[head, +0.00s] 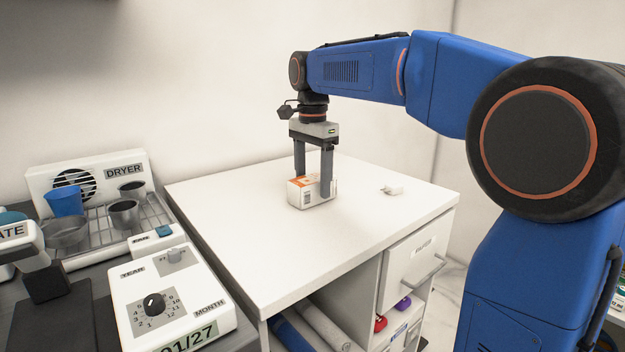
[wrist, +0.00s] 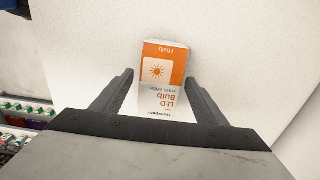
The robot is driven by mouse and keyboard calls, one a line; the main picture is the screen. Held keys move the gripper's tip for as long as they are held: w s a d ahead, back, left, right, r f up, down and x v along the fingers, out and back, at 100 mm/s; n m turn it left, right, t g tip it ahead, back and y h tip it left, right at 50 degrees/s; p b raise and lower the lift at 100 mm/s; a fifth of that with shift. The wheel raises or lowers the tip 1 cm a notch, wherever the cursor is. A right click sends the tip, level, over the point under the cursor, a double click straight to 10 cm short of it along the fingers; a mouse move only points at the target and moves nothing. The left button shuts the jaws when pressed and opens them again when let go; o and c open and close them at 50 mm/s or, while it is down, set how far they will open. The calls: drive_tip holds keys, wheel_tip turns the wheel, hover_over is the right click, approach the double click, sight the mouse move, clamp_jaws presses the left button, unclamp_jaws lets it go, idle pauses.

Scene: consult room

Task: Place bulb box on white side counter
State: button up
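In the wrist view, the box (wrist: 163,75) shows "LED Bulb" lettering and lies between my fingers. My gripper (head: 313,178) points straight down, its fingers reaching down around the box. In the wrist view, my gripper (wrist: 159,76) is open, with a gap between the left finger and the box. The right fingertip is close to the box; I cannot tell whether it touches. The fingers partly hide the box in the head view.
A small white object (head: 391,189) lies on the counter's right part. The counter top is otherwise clear. A dryer rack (head: 88,165) with cups and a date dial device (head: 170,297) stand on the darker surface at left. A drawer (head: 412,268) faces the front right.

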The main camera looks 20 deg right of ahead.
sight(312, 177)
wheel_tip(312, 177, up, 12)
drive_tip(key=shift+r, duration=0.15)
idle(0.6)
